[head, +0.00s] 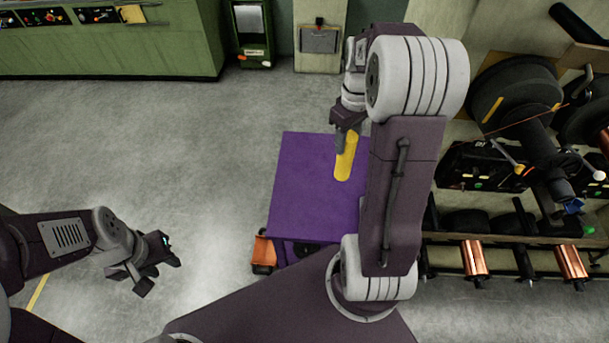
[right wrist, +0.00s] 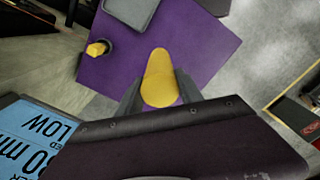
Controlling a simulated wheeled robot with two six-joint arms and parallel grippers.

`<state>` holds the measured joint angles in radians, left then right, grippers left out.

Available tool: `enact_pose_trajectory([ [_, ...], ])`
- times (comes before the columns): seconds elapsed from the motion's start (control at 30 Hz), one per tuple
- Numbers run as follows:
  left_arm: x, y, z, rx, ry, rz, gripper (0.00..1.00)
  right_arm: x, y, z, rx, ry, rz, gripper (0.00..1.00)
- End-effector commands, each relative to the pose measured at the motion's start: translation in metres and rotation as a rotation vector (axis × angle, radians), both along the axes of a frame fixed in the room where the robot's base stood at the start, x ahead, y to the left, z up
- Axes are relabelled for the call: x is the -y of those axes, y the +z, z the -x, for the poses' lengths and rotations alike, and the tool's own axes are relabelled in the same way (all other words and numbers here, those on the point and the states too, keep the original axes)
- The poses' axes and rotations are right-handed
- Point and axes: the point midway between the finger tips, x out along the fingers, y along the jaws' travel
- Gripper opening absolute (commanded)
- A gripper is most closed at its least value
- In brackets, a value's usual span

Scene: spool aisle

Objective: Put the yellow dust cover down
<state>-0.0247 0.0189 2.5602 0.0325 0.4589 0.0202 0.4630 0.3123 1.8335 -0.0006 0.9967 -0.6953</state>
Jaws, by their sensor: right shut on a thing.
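The yellow dust cover (head: 344,164) is long and rounded. My right gripper (head: 346,141) is shut on its upper end and holds it over the purple cart top (head: 305,185). In the right wrist view the yellow dust cover (right wrist: 159,72) sits between the two fingers of my right gripper (right wrist: 160,96), with the purple top (right wrist: 195,40) behind it. I cannot tell how far it is above the top. My left gripper (head: 157,274) is open and empty over the floor at the lower left. My right arm hides the right part of the cart top.
In the right wrist view, a small yellow object (right wrist: 97,48) and a grey tray (right wrist: 132,10) are on the purple top. A blue display (right wrist: 35,140) is at the lower left. A spool rack (head: 515,235) stands at right. The cart top's left half is bare.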

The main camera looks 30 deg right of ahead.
Motion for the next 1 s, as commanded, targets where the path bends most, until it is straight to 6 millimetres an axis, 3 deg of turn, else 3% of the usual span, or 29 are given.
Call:
enact_pose_trajectory([
  [0.13, 0.000, 0.000, 0.000, 0.000, 0.000, 0.000, 0.36, 0.000, 0.001, -0.001, 0.000, 0.000, 0.002, 0.00],
  [0.23, 0.000, 0.003, 0.000, 0.000, 0.000, 0.000, 0.36, -0.014, -0.006, 0.000, -0.002, 0.004, -0.001, 0.00],
  [0.5, 0.000, 0.014, 0.000, 0.000, 0.000, 0.000, 0.36, -0.088, -0.050, 0.001, -0.006, 0.008, -0.001, 0.00],
  [0.6, 0.000, 0.017, 0.000, 0.000, 0.000, 0.000, 0.36, -0.106, -0.061, 0.001, -0.003, 0.005, 0.000, 0.00],
  [0.87, 0.000, 0.018, 0.000, 0.000, 0.000, 0.000, 0.36, -0.116, -0.074, 0.001, -0.002, 0.000, -0.001, 0.00],
  [1.0, 0.000, 0.023, 0.000, 0.000, 0.000, 0.000, 0.36, -0.116, -0.098, 0.002, -0.006, 0.000, -0.001, 0.00],
])
